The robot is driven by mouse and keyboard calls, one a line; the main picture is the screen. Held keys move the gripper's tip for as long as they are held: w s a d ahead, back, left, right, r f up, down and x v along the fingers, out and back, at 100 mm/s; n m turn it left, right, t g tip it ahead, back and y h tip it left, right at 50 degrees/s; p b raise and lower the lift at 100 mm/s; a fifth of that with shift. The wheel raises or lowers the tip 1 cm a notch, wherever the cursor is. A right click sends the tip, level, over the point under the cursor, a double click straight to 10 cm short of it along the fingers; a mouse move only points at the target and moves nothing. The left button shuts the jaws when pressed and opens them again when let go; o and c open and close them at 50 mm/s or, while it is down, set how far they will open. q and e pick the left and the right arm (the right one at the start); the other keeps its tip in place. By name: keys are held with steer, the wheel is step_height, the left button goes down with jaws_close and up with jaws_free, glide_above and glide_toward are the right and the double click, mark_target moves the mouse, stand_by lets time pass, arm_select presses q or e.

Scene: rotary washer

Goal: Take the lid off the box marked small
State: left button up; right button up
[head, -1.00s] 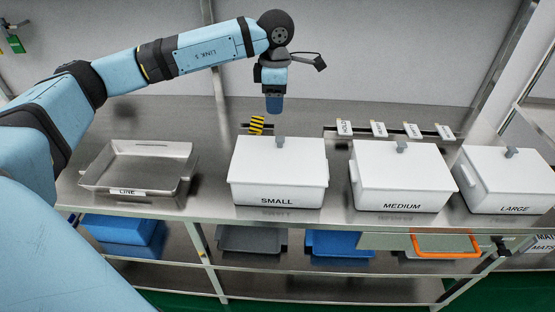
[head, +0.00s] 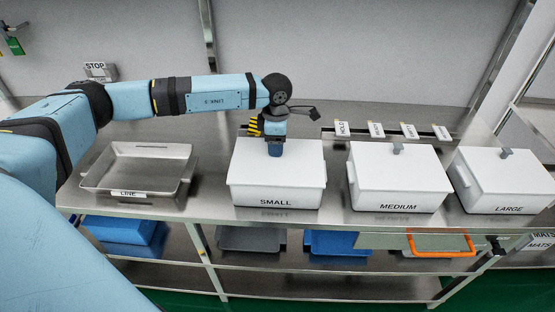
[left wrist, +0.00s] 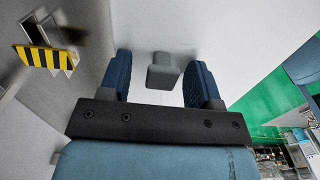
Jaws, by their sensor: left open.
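The white box marked SMALL (head: 276,203) stands on the steel counter, closed by its white lid (head: 303,160). The lid's grey knob is hidden behind my gripper in the head view. In the left wrist view the grey knob (left wrist: 163,72) stands up from the white lid (left wrist: 150,30), between and a little beyond the two blue fingers. My left gripper (head: 275,150) points down over the middle of the lid. It is open, with a finger on each side of the knob and a gap showing at both sides. My right gripper is not in view.
White lidded boxes marked MEDIUM (head: 398,185) and LARGE (head: 508,182) stand to the right. A steel tray marked LINE (head: 140,172) is at the left. Small labelled tags (head: 376,130) and a yellow-black striped piece (head: 254,127) are behind the boxes.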

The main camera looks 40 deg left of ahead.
arm_select(q)
steer(key=c, duration=1)
steer(key=shift+c, duration=0.2)
steer(key=shift+r, duration=0.15)
